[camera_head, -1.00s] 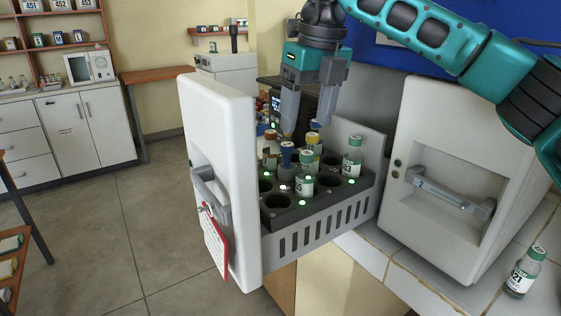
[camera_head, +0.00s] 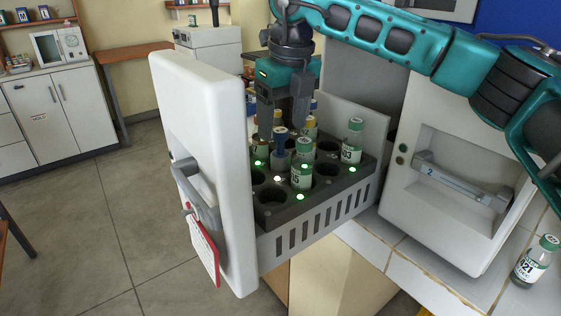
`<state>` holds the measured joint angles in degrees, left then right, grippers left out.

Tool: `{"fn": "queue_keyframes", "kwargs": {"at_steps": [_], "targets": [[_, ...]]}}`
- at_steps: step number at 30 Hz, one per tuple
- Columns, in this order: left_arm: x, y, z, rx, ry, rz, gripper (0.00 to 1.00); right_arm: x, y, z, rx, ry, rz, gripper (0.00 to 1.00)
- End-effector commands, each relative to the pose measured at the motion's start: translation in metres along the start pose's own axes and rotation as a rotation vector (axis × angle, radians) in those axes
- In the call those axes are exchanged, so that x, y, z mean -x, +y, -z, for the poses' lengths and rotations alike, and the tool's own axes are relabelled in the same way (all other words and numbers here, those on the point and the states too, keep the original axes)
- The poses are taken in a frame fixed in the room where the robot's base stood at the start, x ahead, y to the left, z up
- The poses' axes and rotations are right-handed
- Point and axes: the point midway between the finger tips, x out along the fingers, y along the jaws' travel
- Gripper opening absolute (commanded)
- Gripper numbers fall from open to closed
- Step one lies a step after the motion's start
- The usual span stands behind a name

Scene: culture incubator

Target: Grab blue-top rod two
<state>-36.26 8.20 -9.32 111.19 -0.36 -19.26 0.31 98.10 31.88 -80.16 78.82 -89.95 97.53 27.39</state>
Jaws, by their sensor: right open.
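A dark rack (camera_head: 330,185) in the pulled-out incubator drawer holds several capped tubes and vials. A blue-top rod (camera_head: 281,134) stands upright in it, toward the near left. Another blue top (camera_head: 314,104) shows farther back, partly hidden behind my gripper. My right gripper (camera_head: 283,124) points down over the rack, open, with its fingers to either side of the nearer blue top in the picture. Whether they touch it, I cannot tell. My left gripper is not in view.
Green-top vials (camera_head: 354,140) (camera_head: 301,175) and a yellow-top one (camera_head: 310,123) stand close by in the rack. The white drawer front (camera_head: 205,110) rises at left. A closed drawer front (camera_head: 440,200) stands at right. A loose green-top vial (camera_head: 532,262) stands on the tiled counter.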

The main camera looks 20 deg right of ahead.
Motion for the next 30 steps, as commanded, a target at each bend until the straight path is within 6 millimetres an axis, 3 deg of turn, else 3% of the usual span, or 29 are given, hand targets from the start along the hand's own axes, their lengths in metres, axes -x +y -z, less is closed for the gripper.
{"fn": "queue_keyframes", "kwargs": {"at_steps": [9,18,30], "targets": [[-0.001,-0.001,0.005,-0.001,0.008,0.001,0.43,-0.044,0.0,-0.002,0.0,0.002,0.0,0.69],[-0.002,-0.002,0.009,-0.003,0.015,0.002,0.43,-0.049,0.0,-0.003,0.0,0.0,-0.001,0.69],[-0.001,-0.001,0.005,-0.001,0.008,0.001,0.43,-0.049,0.0,-0.002,0.0,0.0,-0.001,0.31]]}}
